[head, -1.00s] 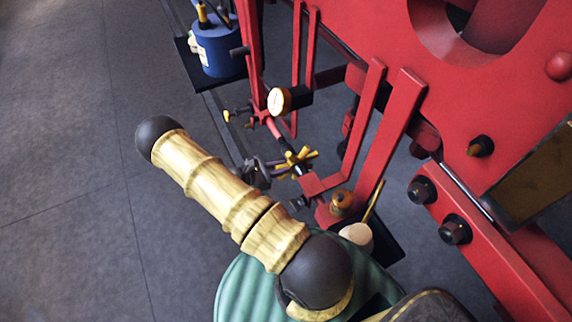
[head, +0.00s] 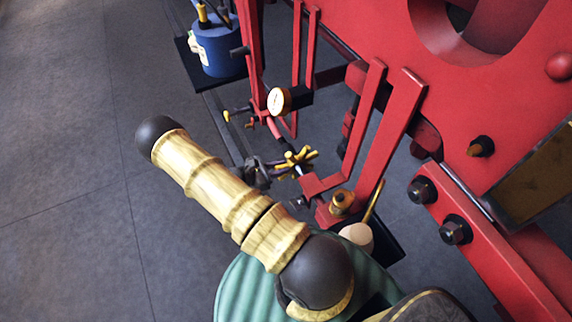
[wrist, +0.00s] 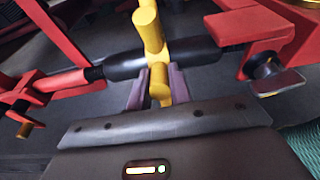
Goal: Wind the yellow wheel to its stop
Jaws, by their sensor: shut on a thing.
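The yellow wheel (head: 297,160) is a small hub with several stubby spokes, on a dark shaft at the red frame. It also shows close up in the wrist view (wrist: 152,35), in front of a dark horizontal cylinder. My gripper (head: 268,168) is small in the head view, at the wheel's left side, partly behind my arm. In the wrist view my gripper (wrist: 160,86) has its two purplish fingers on either side of a yellow spoke, shut on it. The spoke's lower end shows between the fingers.
Red frame bars (head: 392,130) stand close right of the wheel. A round gauge (head: 279,100) is above it, and a brass fitting (head: 342,201) is below right. A blue container (head: 219,50) stands on a dark tray at the upper left. The grey floor (head: 70,180) at left is clear.

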